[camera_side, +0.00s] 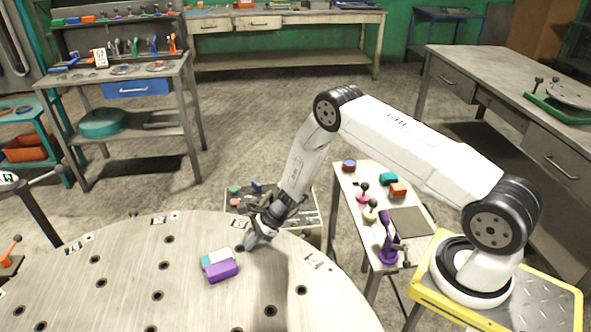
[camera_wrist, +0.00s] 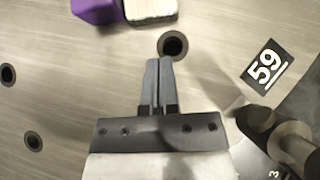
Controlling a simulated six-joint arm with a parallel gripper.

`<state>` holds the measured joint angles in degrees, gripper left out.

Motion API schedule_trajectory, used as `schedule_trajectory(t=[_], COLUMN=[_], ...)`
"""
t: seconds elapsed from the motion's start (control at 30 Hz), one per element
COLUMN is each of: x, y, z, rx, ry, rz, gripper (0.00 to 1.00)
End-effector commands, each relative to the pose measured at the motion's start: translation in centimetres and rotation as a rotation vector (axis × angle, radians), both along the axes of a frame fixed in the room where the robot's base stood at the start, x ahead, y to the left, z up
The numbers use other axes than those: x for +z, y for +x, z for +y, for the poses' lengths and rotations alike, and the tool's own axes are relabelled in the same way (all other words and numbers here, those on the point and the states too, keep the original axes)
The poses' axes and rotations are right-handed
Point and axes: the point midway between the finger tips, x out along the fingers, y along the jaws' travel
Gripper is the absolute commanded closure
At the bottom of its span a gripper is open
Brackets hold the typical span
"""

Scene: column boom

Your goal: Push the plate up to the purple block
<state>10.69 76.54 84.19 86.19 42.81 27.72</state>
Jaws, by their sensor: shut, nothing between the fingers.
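The purple block (camera_side: 222,272) lies on the round metal table, left of my gripper. A flat-topped pale piece (camera_side: 222,255), white with teal at its left, lies right behind it; I take this for the plate, though its shape is not clear. In the wrist view the purple block (camera_wrist: 96,9) and the pale piece (camera_wrist: 150,9) are side by side at the top edge, partly cut off. They look very close; I cannot tell if they touch. My gripper (camera_side: 251,243) is low over the table, shut and empty. Its closed fingers (camera_wrist: 158,65) are apart from the pale piece.
A side table (camera_side: 410,222) with coloured pieces is at the right. The tabletop around the blocks is clear.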

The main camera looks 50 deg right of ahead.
Motion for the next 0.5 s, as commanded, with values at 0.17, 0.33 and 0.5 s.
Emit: schedule_trajectory(t=[0.17, 0.33, 0.5], x=[1.6, 3.5, 5.3], y=[-0.9, -1.8, -2.6], z=[-2.0, -3.7, -5.3], rx=[-0.003, -0.002, -0.003], ry=[0.001, 0.000, 0.001], rz=[-0.002, -0.002, -0.002], gripper=[1.00, 1.00, 1.00])
